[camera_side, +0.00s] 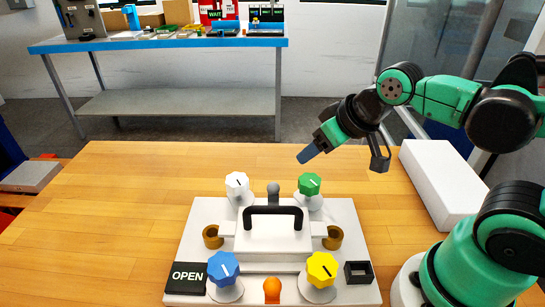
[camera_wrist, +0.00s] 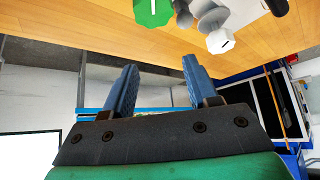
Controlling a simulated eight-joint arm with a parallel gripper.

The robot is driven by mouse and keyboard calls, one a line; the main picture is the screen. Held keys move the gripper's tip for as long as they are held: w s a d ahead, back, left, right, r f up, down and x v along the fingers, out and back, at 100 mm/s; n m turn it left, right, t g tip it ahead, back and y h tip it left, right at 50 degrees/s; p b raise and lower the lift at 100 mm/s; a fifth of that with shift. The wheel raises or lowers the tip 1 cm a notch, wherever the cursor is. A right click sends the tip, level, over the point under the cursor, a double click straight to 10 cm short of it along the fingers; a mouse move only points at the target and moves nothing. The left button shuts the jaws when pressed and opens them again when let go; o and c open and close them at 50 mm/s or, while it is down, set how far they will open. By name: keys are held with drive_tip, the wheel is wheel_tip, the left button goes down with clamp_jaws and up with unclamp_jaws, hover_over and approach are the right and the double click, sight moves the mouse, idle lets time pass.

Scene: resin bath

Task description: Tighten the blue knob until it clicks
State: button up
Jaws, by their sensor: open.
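The blue knob (camera_side: 223,268) sits at the front left of a white fixture plate (camera_side: 345,225) on the wooden table, beside a dark OPEN sign (camera_side: 187,277). A light pointer line shows on its face. My gripper (camera_side: 305,156) hangs above the far right of the plate, beyond the green knob (camera_side: 309,184), well away from the blue knob. In the wrist view my gripper (camera_wrist: 155,90) has its two blue fingers spread with nothing between them. The blue knob cannot be made out in the wrist view.
The plate also carries a white knob (camera_side: 237,184), a yellow knob (camera_side: 321,269), a black handle (camera_side: 273,211) on a white block, brass-coloured clamps and an orange peg (camera_side: 272,290). A white box (camera_side: 440,180) lies at right. The wooden table (camera_side: 110,220) is clear at left.

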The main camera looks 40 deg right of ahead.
sight(225, 263)
drive_tip(key=shift+o, duration=2.2)
drive_tip(key=shift+a+n, duration=0.3)
drive_tip(key=shift+a, duration=0.05)
drive_tip(key=a+n+g+y, duration=0.1)
drive_tip(key=a+n, duration=0.1)
drive_tip(key=a+n+g+y, duration=0.1)
drive_tip(key=a+n, duration=0.2)
drive_tip(key=a+n+g, duration=0.1)
drive_tip(key=a+n, duration=0.2)
drive_tip(key=shift+w+f+y, duration=0.15)
drive_tip(key=shift+w+y, duration=0.1)
drive_tip(key=shift+y, duration=0.15)
drive_tip(key=shift+s+a+f+n+g+y, duration=0.35)
drive_tip(key=shift+a+f+n+g, duration=0.55)
drive_tip(key=shift+a+n, duration=0.9)
drive_tip(key=shift+s+a+f+n+g+y, duration=0.25)
drive_tip(key=shift+s+a+f+n+g, duration=0.35)
drive_tip(key=shift+a+f+n, duration=0.9)
drive_tip(key=shift+s+a+f+n+g+y, duration=0.3)
drive_tip(key=shift+a+f+n+g, duration=0.5)
drive_tip(key=shift+a+n, duration=1.3)
drive_tip(key=shift+a+m, duration=0.25)
drive_tip(key=shift+m, duration=0.05)
clamp_jaws()
